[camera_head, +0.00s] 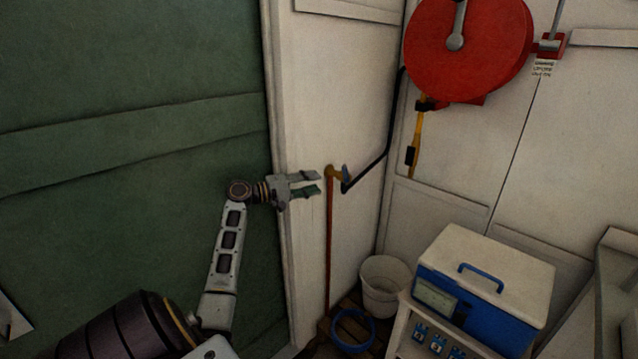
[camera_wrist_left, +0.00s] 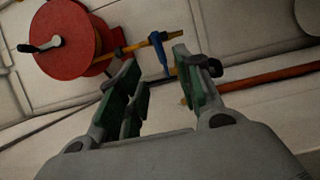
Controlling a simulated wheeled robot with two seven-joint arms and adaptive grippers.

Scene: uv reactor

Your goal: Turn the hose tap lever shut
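The hose tap is a small brass fitting (camera_head: 331,171) on top of a copper pipe (camera_head: 328,240) along the white wall. Its blue lever (camera_head: 345,175) stands on the right side of the tap. In the left wrist view the blue lever (camera_wrist_left: 159,53) shows just beyond the fingertips, between their lines; the tap body is mostly hidden by a finger. My left gripper (camera_head: 318,183) is open and empty, just left of the tap and pointing at it. Its two green-padded fingers also show apart in the left wrist view (camera_wrist_left: 160,68). My right gripper is out of view.
A red hose reel (camera_head: 468,45) hangs on the wall, with a black hose (camera_head: 384,140) running down to the tap. A blue-and-white box (camera_head: 484,284) stands on a cart at right.

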